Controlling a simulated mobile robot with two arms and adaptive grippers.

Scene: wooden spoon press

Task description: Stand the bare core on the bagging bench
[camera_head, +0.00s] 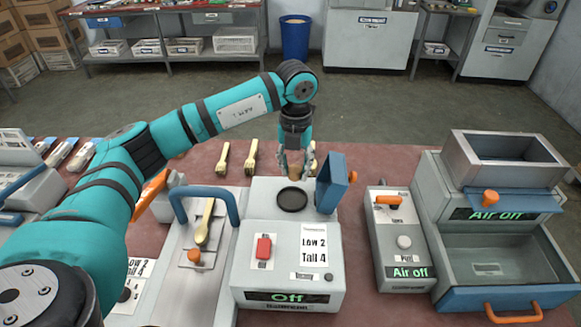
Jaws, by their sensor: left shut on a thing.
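My left gripper (295,164) points down just behind the grey machine with the round black plate (292,199). It is shut on a small brown piece (295,173) that looks like the bare core. The fingers and the machine's blue flap hide part of it, and I cannot tell whether it touches anything below. The bagging bench cannot be told for certain from the other benches in this view. My right gripper is not in view.
A blue upright flap (332,183) stands close to the right of my left gripper. Wooden spoons (251,157) lie on the red-brown table (370,160). A grey hopper machine (500,215) stands at right. Back shelving (165,32) and a blue bin (295,38) are across open floor.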

